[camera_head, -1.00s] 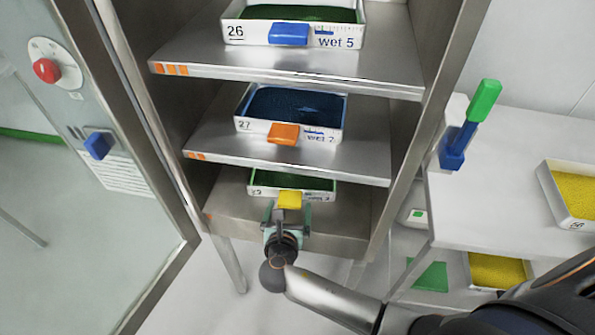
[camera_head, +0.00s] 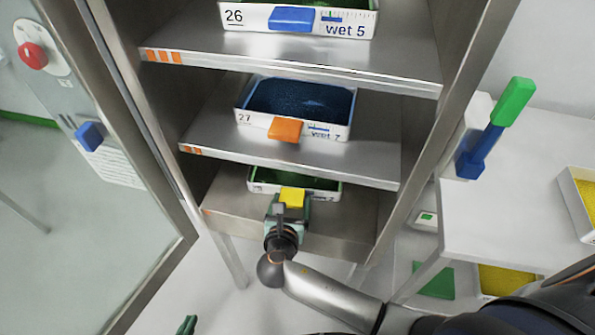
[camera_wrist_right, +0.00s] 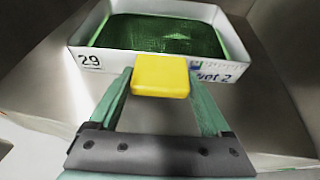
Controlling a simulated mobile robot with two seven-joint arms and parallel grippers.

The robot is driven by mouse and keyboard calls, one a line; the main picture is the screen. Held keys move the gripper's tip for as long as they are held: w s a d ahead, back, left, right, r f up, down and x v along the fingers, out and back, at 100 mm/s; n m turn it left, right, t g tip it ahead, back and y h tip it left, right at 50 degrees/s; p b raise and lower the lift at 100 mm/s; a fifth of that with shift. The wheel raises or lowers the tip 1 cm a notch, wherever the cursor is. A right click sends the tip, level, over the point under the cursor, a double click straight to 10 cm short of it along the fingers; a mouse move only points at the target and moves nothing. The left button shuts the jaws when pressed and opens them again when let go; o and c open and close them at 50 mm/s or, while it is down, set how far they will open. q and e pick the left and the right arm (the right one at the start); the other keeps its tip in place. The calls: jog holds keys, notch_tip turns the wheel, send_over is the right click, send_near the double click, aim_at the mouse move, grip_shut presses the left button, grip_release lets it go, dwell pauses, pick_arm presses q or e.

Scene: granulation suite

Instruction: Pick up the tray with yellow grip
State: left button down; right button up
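The tray with the yellow grip (camera_head: 292,196) is a white tray (camera_head: 262,188) with green contents, on the lowest visible cabinet shelf. In the right wrist view its front wall (camera_wrist_right: 112,63) reads 29, and the yellow grip (camera_wrist_right: 161,76) juts toward me. My right gripper (camera_head: 290,205) is at this grip. In the right wrist view its teal fingers (camera_wrist_right: 161,90) lie against both sides of the grip, shut on it. The tray rests flat on the shelf. Only a teal tip of my left gripper (camera_head: 187,325) shows at the bottom edge; its opening is hidden.
Above are tray 27 with an orange grip (camera_head: 285,129) and tray 26 with a blue grip (camera_head: 291,18). The glass door (camera_head: 95,200) stands open at left. A white table (camera_head: 500,220) at right carries a green-and-blue object (camera_head: 490,130) and a yellow-filled tray (camera_head: 583,215).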

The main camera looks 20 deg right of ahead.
jog(key=c, duration=1.2)
jog(key=shift+w, duration=0.1)
grip_shut()
jog(key=shift+r, duration=0.1)
